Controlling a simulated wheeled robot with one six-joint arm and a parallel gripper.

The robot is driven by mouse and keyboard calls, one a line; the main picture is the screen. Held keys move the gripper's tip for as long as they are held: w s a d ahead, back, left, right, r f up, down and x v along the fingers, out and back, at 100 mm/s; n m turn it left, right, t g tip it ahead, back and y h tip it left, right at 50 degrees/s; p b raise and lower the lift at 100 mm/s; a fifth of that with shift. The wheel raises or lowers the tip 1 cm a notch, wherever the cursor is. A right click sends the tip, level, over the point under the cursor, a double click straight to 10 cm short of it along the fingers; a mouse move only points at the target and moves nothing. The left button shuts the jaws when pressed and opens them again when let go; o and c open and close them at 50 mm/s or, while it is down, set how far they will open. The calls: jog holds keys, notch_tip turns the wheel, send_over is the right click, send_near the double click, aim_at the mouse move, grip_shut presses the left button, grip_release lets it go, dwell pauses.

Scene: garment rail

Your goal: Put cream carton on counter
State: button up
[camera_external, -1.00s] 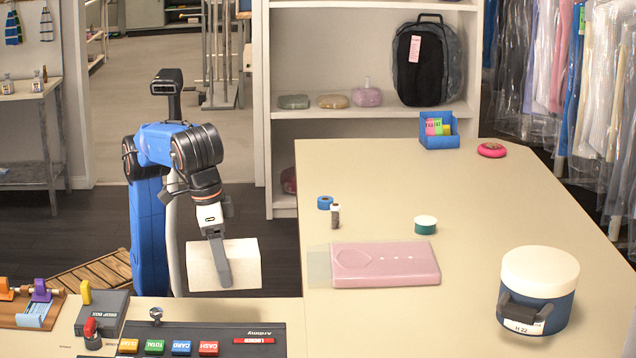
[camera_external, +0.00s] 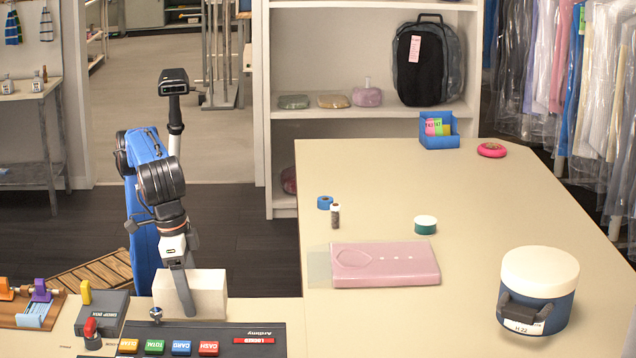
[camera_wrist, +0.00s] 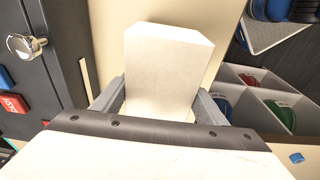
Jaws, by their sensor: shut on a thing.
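The cream carton (camera_external: 207,292) is a pale box in the external view, at the near left part of the counter (camera_external: 440,185), close behind the dark register panel. My gripper (camera_external: 181,292) is shut on it, with a finger down its near side. In the wrist view the carton (camera_wrist: 165,70) sits between the two grey fingers of my gripper (camera_wrist: 165,100). Its underside is hidden, so I cannot tell whether it touches the counter.
The register panel (camera_external: 270,340) with coloured keys and a grey box (camera_external: 103,315) stand near the carton. A pink folded packet (camera_external: 386,265) and a white-lidded tub (camera_external: 540,290) lie to the right. A divided tray (camera_wrist: 265,95) shows at right in the wrist view.

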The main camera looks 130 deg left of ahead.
jog(key=shift+f, duration=2.15)
jog(key=shift+f, duration=0.1)
jog(key=o, duration=1.2)
jog(key=r, duration=0.4)
jog(key=s+d+r, duration=0.1)
jog(key=r, duration=0.7)
jog(key=shift+s+d, duration=0.15)
